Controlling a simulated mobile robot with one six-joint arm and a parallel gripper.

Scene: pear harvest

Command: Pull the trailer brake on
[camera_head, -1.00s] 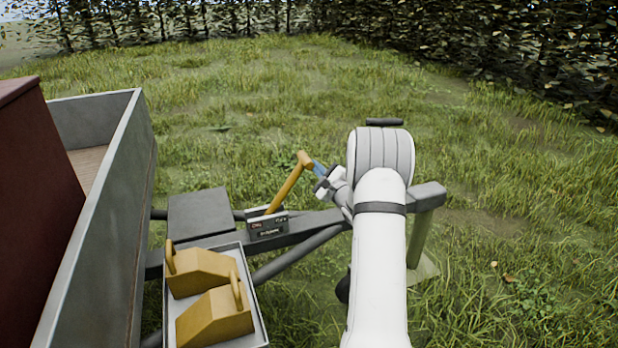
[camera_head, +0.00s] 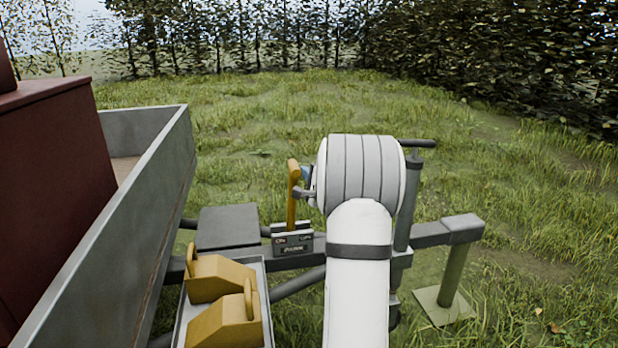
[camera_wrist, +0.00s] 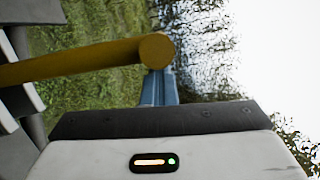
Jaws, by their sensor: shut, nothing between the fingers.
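The trailer brake lever (camera_head: 292,200) is a yellow bar with a short knob at its top. It stands nearly upright from a dark bracket (camera_head: 293,243) with small labels on the drawbar. In the wrist view the lever (camera_wrist: 80,62) runs in from the left and ends in a round knob. My gripper (camera_head: 306,173) is at the lever's top, on its right side, partly hidden by my white arm. In the wrist view its blue fingers (camera_wrist: 158,86) are shut together, with the tips right at the knob. I cannot tell whether they touch it.
The grey trailer wall (camera_head: 115,235) and a dark red box (camera_head: 55,190) stand at left. A tray (camera_head: 268,290) with two yellow wheel chocks (camera_head: 225,322) lies in front of the bracket. The drawbar (camera_head: 448,230) runs right to a support leg. Grass and hedges lie beyond.

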